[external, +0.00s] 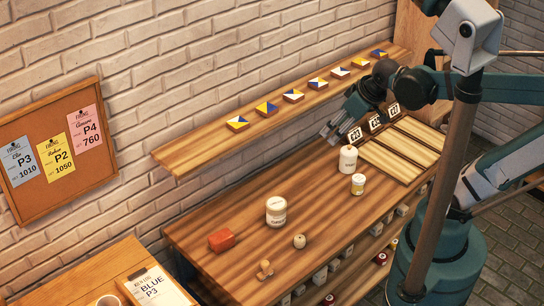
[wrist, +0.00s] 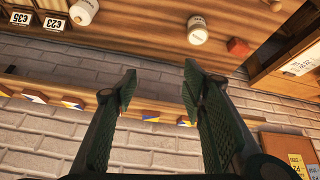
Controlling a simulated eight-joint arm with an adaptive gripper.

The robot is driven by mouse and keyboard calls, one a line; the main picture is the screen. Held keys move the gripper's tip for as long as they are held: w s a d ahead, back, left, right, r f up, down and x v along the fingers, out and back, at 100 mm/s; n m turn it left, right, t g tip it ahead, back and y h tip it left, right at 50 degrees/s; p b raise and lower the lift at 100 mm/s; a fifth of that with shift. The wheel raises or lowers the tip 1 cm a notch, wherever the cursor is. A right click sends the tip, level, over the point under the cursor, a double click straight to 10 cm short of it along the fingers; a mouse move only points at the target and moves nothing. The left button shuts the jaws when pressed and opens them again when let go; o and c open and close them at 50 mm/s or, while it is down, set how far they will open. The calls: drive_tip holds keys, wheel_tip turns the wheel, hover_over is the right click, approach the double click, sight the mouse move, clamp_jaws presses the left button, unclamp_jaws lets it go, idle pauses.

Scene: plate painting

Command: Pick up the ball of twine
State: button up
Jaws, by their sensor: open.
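A small round cream object (external: 299,241), which looks like the ball of twine, rests on the wooden workbench (external: 225,275) near its front edge. It is too small to make out any strands. I cannot make it out in the wrist view. My gripper (external: 338,130) is beside the upper shelf, up and to the right of the ball and well apart from it. In the wrist view my gripper (wrist: 160,85) has its two fingers spread with nothing between them.
A white jar (external: 276,211) and a reddish-brown block (external: 221,240) stand left of the ball. A small wooden tool (external: 265,269) lies in front. A white bottle (external: 348,158) and small jar (external: 358,184) stand right. A shelf (external: 200,151) with painted tiles runs above.

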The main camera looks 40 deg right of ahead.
drive_tip(key=w+a+f+n+g+b, duration=0.1)
drive_tip(key=a+f+n+g+b, duration=0.2)
drive_tip(key=f, duration=0.5)
drive_tip(key=w+a+f+n+b, duration=0.1)
drive_tip(key=a+f+n+b, duration=0.25)
drive_tip(key=a+f, duration=0.3)
drive_tip(key=n+g+b, duration=0.3)
drive_tip(key=n+b, duration=0.2)
drive_tip(key=n, duration=0.2)
hover_over(299, 238)
wheel_tip(299, 238, down, 16)
drive_tip(key=shift+w+r, duration=0.1)
drive_tip(key=shift+f+b, duration=0.35)
drive_tip(key=shift+f, duration=0.95)
drive_tip(key=shift+f, duration=0.1)
drive_tip(key=shift+f+b, duration=0.85)
drive_tip(key=shift+f, duration=1.65)
